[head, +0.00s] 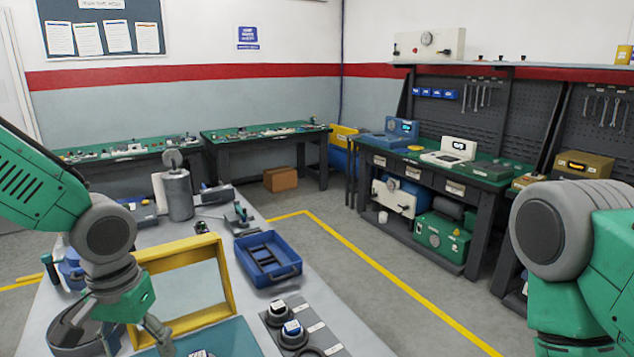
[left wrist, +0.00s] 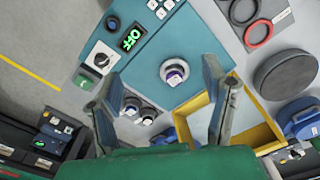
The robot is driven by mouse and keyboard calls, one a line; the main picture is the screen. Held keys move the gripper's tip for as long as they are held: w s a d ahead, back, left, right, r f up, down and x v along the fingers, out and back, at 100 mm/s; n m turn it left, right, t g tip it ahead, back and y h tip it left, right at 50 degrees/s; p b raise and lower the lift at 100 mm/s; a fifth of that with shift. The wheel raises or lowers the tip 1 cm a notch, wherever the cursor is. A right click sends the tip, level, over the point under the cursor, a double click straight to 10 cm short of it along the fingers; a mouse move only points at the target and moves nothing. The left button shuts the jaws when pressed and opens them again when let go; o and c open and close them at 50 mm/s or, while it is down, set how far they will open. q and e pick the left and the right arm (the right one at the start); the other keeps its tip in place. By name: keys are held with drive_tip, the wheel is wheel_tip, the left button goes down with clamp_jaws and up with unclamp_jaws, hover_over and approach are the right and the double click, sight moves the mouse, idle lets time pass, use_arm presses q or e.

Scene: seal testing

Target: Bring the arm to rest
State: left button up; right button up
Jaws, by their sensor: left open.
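My left arm comes in from the left in the head view, and its gripper (head: 160,335) hangs low over the near part of the grey table. In the left wrist view the two fingers of my left gripper (left wrist: 162,72) stand wide apart with nothing held between them. Below them a teal test panel (left wrist: 150,72) carries a small round white-and-dark part (left wrist: 174,71), which looks clear of the fingers. Only upper links of my right arm show at the right of the head view; its gripper is out of the picture.
A yellow frame (head: 228,270) stands close beside my left gripper. A blue tray (head: 295,270) and dark round parts on a grey mat (head: 318,330) lie to its right. A green display (left wrist: 131,37) and knob (left wrist: 101,58) sit on the panel. Floor beyond the table's right is clear.

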use_arm(q)
drive_tip(key=s+d+f+g+h, duration=0.1)
drive_tip(key=s+d+f, duration=0.1)
drive_tip(key=s+f, duration=0.55)
drive_tip(key=s+d+f+h, duration=0.1)
drive_tip(key=s+f, duration=0.3)
drive_tip(key=f, duration=0.6)
drive_tip(key=s+a+f+t+y, duration=0.1)
drive_tip(key=s+a+f, duration=0.2)
drive_tip(key=s+f, duration=0.3)
drive_tip(key=s+a+f+y, duration=0.1)
drive_tip(key=s+a+f, duration=0.2)
drive_tip(key=s, duration=0.5)
drive_tip(key=w+d+f+b, duration=0.1)
drive_tip(key=w+f+b, duration=0.2)
drive_tip(key=f+b, duration=0.9)
drive_tip(key=shift+w+d+t+b, duration=0.15)
drive_tip(key=shift+d+t+b, duration=0.15)
drive_tip(key=shift+b, duration=0.2)
use_arm(e)
wheel_tip(320, 180, down, 13)
drive_tip(key=shift+w, duration=0.3)
use_arm(q)
drive_tip(key=shift+c, duration=0.5)
use_arm(e)
drive_tip(key=shift+c, duration=0.4)
